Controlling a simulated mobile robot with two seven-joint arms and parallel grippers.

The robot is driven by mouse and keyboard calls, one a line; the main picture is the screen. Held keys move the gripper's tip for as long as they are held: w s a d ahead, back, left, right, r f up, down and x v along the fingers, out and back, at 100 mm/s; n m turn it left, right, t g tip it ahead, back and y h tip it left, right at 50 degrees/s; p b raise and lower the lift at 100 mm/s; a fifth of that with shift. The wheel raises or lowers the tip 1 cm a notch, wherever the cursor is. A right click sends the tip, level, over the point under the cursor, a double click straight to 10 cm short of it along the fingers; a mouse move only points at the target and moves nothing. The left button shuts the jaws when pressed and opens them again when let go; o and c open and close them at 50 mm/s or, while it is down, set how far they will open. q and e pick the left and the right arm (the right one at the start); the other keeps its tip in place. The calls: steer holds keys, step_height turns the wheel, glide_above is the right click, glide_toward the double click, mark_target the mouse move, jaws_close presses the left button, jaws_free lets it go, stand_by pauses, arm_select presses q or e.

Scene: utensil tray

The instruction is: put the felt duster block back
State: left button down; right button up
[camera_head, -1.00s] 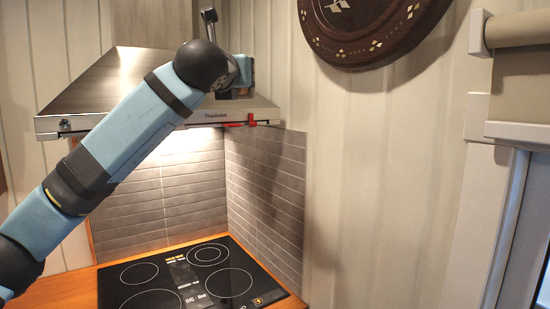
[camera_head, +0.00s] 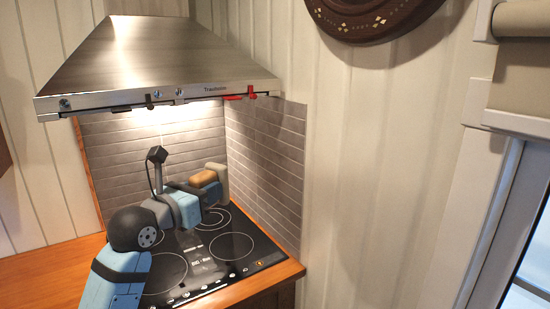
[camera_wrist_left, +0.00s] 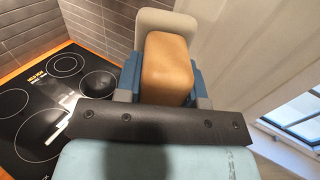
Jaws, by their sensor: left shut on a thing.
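The felt duster block shows as a tan wooden body (camera_head: 202,178) with a pale grey felt pad (camera_head: 221,176) on its far side. In the left wrist view the tan body (camera_wrist_left: 168,66) sits between the blue fingers, with the pale pad (camera_wrist_left: 166,19) behind it. My left gripper (camera_head: 211,190) is shut on the block and holds it above the back of the cooktop, below the range hood, near the tiled corner. In the left wrist view the gripper (camera_wrist_left: 168,82) has a finger on each side of the block. My right gripper is not in view.
The steel range hood (camera_head: 165,60) overhangs the arm, with a red piece (camera_head: 251,92) and a dark clip (camera_head: 149,101) at its front edge. The black cooktop (camera_head: 215,262) lies below, clear of pots. Tiled walls (camera_head: 265,150) close the corner. A dark round plaque (camera_head: 370,18) hangs upper right.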

arm_select(q)
steer(key=s+a+f+n+t+y+p, duration=0.1)
steer(key=s+a+f+n+y, duration=0.1)
steer(key=s+a+f, duration=0.5)
steer(key=a+f+y, duration=0.1)
steer(key=a, duration=0.2)
steer(key=shift+s+a+n+t+y, duration=0.15)
steer(key=shift+s+n+t+y, duration=0.15)
steer(key=shift+s+y, duration=0.1)
